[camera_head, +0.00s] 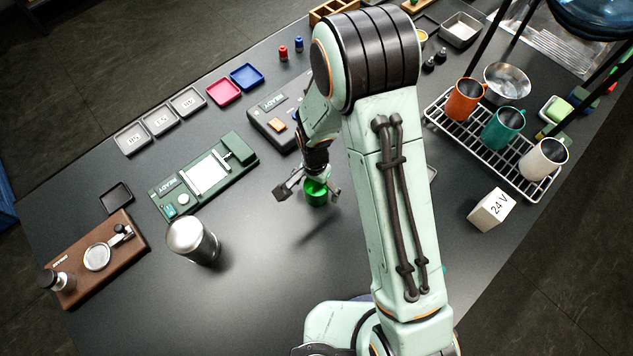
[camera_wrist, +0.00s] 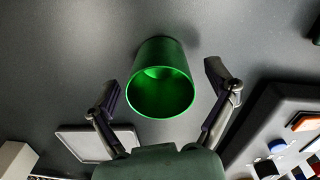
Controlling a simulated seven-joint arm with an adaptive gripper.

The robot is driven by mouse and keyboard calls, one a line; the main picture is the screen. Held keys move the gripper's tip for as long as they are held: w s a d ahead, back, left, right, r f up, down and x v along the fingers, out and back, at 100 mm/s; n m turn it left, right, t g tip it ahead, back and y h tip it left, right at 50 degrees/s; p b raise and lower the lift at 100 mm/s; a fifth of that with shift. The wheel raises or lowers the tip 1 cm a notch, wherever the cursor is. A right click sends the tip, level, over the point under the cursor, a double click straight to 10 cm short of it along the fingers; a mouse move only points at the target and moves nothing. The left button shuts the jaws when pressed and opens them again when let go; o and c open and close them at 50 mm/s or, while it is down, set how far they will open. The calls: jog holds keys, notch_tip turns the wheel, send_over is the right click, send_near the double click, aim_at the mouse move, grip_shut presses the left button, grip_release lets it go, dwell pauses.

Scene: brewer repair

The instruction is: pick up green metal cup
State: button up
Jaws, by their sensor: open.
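The green metal cup (camera_head: 316,194) stands on the dark table below my gripper in the head view. In the wrist view the green metal cup (camera_wrist: 160,80) shows its open mouth and shiny green inside. My gripper (camera_head: 308,190) is open, with one finger on each side of the cup. In the wrist view my gripper (camera_wrist: 163,88) has its fingers spread left and right of the cup, with a gap on both sides and no visible contact. Part of the cup is hidden by the gripper in the head view.
A silver canister (camera_head: 193,241) stands left of the cup. A green device (camera_head: 203,176) and a dark grey device (camera_head: 275,122) lie behind it. A wire rack (camera_head: 490,150) holds orange, teal and white mugs at right. A white 24 V block (camera_head: 491,209) stands before it. Table in front is clear.

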jog(key=shift+f, duration=0.95)
jog(key=c, duration=1.2)
jog(key=shift+r, duration=0.1)
jog(key=shift+c, duration=0.2)
